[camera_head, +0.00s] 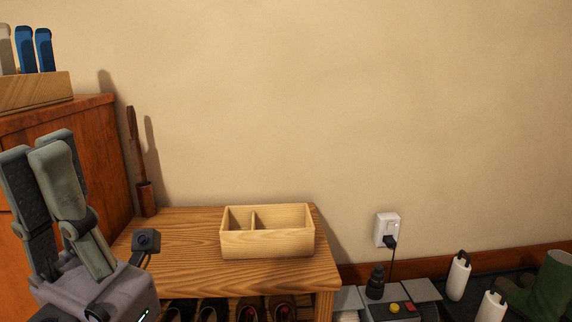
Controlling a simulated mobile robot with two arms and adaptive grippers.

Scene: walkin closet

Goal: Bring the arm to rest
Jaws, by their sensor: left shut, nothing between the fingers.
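My left gripper (50,148) is at the left of the head view, pointing up, in front of the wooden cabinet. Its grey fingers are shut with nothing between them. It is apart from the box on the bench. My right gripper is not in view.
A wooden bench (185,240) bears a light wooden divided box (268,243) and a brown upright holder (146,199). Shoes stand below. A cabinet (85,125) with a wooden block (35,90) is at left. A wall outlet (387,229), bottles and green boots (549,288) are at right.

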